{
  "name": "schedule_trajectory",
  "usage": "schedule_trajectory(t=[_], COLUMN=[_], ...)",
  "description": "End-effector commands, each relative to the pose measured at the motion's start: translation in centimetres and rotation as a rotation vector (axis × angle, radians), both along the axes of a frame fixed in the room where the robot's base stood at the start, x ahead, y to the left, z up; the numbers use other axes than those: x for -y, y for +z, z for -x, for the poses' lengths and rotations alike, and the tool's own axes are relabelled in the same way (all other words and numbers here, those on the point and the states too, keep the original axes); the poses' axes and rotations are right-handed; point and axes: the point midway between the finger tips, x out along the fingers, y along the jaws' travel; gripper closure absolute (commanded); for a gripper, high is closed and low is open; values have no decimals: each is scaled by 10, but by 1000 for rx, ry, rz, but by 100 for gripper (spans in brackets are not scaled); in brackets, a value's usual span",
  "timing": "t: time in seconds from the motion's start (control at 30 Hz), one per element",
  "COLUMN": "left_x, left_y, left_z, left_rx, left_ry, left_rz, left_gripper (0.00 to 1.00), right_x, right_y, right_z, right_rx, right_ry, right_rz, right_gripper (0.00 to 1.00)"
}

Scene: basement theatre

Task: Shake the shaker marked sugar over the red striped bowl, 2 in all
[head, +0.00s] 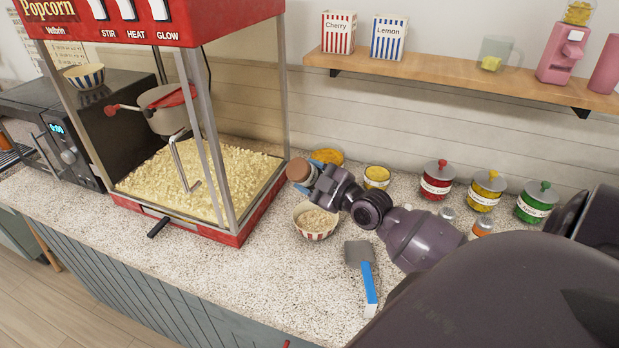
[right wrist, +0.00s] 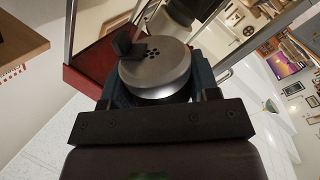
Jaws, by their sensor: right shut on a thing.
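The red striped bowl (head: 316,233) stands on the speckled counter in the head view, with pale popcorn in it. My right gripper (head: 314,172) is shut on a shaker (head: 298,170), holding it in the air behind and slightly left of the bowl. The shaker is tilted, and a brownish round end shows in the head view. In the right wrist view, the shaker's metal lid (right wrist: 160,75) with small holes and a dark flap shows between the fingers. No sugar label can be read on it. My left gripper is not in view.
The popcorn machine (head: 235,235) stands close on the left. A scoop with a blue handle (head: 370,288) lies in front. Yellow-filled containers (head: 376,178), lidded jars (head: 436,180) and small shakers (head: 482,228) stand behind and right. A wooden shelf (head: 450,65) overhangs the back.

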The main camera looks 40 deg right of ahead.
Motion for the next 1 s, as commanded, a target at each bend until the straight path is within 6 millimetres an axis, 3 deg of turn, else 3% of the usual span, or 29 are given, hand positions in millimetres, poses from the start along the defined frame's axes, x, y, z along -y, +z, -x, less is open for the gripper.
schedule_trajectory(t=[0.37,0.67,1.0], left_x=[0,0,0], left_y=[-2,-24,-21], left_z=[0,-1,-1], left_rx=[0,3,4], left_ry=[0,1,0], left_rz=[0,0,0], left_gripper=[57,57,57], right_x=[0,0,0], right_y=[-1,-35,-33], right_z=[0,0,0], right_rx=[0,-1,0], right_ry=[0,-1,0], right_rz=[0,1,0], right_gripper=[71,71,71])
